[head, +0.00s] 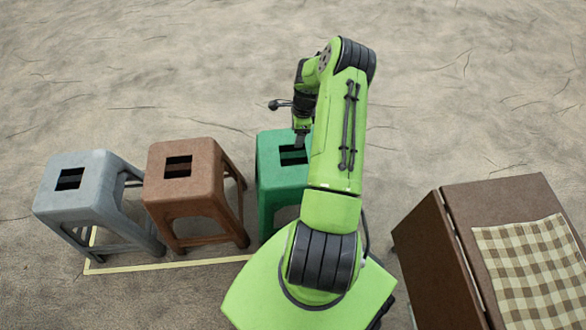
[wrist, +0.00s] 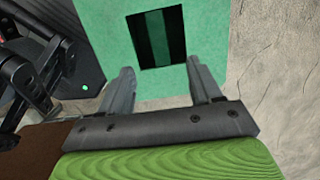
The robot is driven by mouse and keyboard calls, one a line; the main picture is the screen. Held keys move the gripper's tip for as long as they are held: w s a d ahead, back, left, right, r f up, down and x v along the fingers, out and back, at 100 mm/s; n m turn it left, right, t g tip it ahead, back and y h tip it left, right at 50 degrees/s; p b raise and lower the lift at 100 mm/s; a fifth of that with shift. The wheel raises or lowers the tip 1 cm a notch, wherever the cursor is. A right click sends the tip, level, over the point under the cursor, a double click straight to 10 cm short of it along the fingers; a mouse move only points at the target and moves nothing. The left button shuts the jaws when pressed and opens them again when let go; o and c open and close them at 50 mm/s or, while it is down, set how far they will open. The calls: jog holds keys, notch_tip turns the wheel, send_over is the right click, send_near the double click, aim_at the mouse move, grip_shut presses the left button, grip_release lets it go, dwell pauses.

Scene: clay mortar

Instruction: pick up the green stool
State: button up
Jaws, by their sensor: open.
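The green stool (head: 270,170) stands upright on the floor, partly hidden behind my arm in the head view. Its seat has a dark rectangular slot near the middle. In the wrist view the green seat (wrist: 110,50) fills the upper middle, with the slot (wrist: 156,38) just beyond my fingertips. My gripper (wrist: 158,72) is open and empty, its two fingers spread apart over the near part of the seat. In the head view my gripper (head: 301,140) is at the slot, seen from above. Whether the fingertips touch the seat I cannot tell.
A brown stool (head: 210,193) stands left of the green one, and a grey stool (head: 90,195) further left. A brown cabinet or table (head: 490,195) with a checked cloth (head: 530,265) stands at the right. A pale line marks the floor (head: 165,266). The floor behind the stools is clear.

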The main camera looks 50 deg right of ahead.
aim_at(294, 154)
jog(key=f+b, duration=0.1)
jog(key=f, duration=0.5)
jog(key=f+b, duration=0.1)
jog(key=f, duration=0.2)
jog(key=shift+w+a+b, duration=0.35)
jog(key=shift+a, duration=0.05)
jog(key=f+b, duration=0.1)
jog(key=f, duration=0.1)
jog(key=f+b, duration=0.1)
jog(key=f, duration=0.2)
jog(key=shift+a+f+b, duration=0.2)
jog(key=shift+f+b, duration=0.05)
jog(key=shift+b, duration=0.05)
jog(key=shift+r, duration=0.15)
jog(key=shift+c, duration=0.5)
grip_shut()
jog(key=shift+w, duration=0.1)
